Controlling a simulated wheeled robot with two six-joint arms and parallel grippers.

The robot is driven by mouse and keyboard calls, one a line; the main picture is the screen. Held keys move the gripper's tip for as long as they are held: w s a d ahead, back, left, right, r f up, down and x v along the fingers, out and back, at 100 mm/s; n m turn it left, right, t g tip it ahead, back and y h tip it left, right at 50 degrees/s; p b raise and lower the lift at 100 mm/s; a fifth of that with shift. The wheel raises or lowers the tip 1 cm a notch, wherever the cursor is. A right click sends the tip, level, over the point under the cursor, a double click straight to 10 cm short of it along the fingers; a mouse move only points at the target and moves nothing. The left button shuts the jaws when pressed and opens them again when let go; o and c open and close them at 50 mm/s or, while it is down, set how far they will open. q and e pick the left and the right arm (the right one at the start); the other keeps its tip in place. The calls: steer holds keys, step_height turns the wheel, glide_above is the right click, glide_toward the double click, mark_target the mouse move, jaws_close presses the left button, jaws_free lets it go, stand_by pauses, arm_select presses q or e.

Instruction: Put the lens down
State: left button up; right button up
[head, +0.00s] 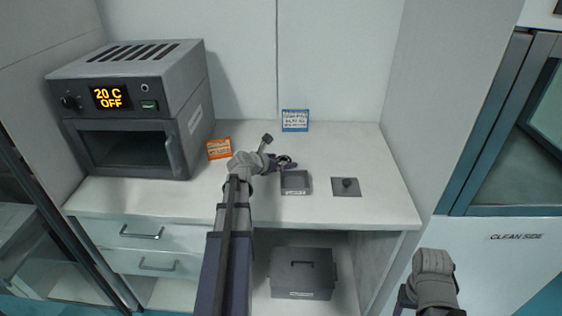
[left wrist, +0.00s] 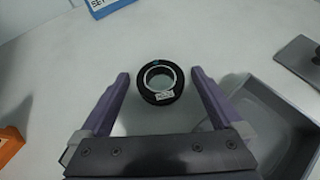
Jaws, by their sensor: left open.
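The lens (left wrist: 160,97), a black ring mount with clear glass and a small white label, lies on the white worktop in the left wrist view. My left gripper (left wrist: 160,75) is open, with one purple finger on each side of the lens and a visible gap to both. In the head view my left gripper (head: 283,162) is small and dark just behind the grey tray (head: 296,190), and the lens cannot be made out clearly there. My right arm shows at the lower right, over the floor side of the bench; its fingers cannot be made out.
The tray's rim also shows close to the right finger in the left wrist view (left wrist: 262,88). An orange card (head: 219,148) and a blue card (head: 295,120) stand behind. An oven (head: 130,110) stands left. A lidded box (head: 303,275) sits below.

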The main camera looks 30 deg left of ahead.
arm_select(q)
steer(key=shift+r, duration=0.2)
steer(key=p+v, duration=0.6)
steer(key=v, duration=0.6)
arm_select(e)
step_height(320, 180, up, 6)
steer(key=shift+r, duration=0.15)
